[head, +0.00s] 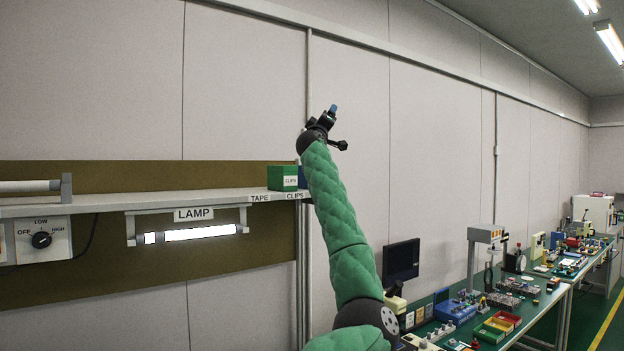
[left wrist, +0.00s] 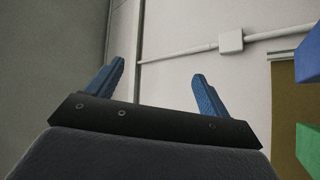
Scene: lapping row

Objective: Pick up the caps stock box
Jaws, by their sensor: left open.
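No label reading caps shows. A blue shape (left wrist: 309,57) and a green shape (left wrist: 308,148), likely these boxes, are cut off at the right edge of the left wrist view. My left gripper (head: 334,109) is raised above and to the right of the boxes, apart from them. In the left wrist view its two blue fingers (left wrist: 155,88) are spread with nothing between them. My right gripper is not in view.
The shelf (head: 150,202) carries TAPE and CLIPS labels on its edge, with a lit lamp (head: 195,233) below. A wall (head: 240,80) stands behind. To the right, a bench holds a monitor (head: 401,262) and several small bins and tools. The air above the shelf is clear.

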